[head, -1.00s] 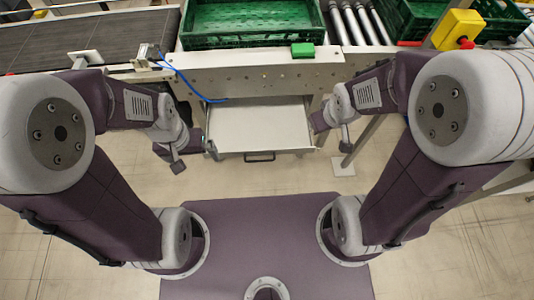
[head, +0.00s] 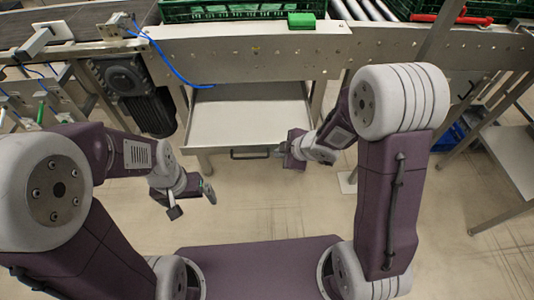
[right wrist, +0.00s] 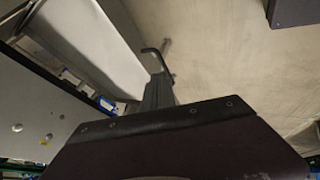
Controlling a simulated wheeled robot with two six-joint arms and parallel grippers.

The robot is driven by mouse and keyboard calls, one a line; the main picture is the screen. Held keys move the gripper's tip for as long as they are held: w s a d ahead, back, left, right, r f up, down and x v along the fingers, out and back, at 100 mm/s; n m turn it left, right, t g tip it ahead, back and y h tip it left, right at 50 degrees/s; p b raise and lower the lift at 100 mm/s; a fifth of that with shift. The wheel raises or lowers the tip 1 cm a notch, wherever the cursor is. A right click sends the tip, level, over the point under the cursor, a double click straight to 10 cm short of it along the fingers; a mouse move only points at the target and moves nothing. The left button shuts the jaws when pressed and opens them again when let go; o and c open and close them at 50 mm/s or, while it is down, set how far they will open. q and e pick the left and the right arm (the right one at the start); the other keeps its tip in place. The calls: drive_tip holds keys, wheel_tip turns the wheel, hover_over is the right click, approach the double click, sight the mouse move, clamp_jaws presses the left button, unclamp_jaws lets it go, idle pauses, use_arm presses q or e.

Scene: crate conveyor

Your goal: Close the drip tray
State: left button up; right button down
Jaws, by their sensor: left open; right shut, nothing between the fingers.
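The drip tray (head: 247,112) is a shallow light-grey drawer pulled out under the conveyor frame. Its dark bar handle (head: 250,154) is on the front edge. The tray (right wrist: 92,45) and handle (right wrist: 156,54) also show in the right wrist view. My right gripper (head: 284,152) is shut and empty at the right end of the handle, close to the tray's front right corner. I cannot tell if it touches. Its fingers (right wrist: 158,92) point toward the handle in the right wrist view. My left gripper (head: 192,202) is open and empty, in front of and left of the tray.
The conveyor frame (head: 240,58) spans above the tray, with a hanging blue cable (head: 172,66). A dark motor (head: 140,95) hangs left of the tray. A green crate (head: 230,8) is on top. A metal table (head: 510,155) stands far right. The floor before the tray is clear.

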drive_tip(key=b, duration=0.5)
approach(261, 148)
drive_tip(key=s+f, duration=0.1)
drive_tip(key=f, duration=0.1)
drive_tip(key=s+a+f, duration=0.1)
drive_tip(key=shift+s+a+f, duration=0.1)
drive_tip(key=shift+a+f, duration=0.1)
drive_tip(key=shift+f, duration=0.2)
drive_tip(key=w+p, duration=0.2)
drive_tip(key=w, duration=0.1)
drive_tip(key=shift+w+a, duration=0.1)
drive_tip(key=shift+w, duration=0.65)
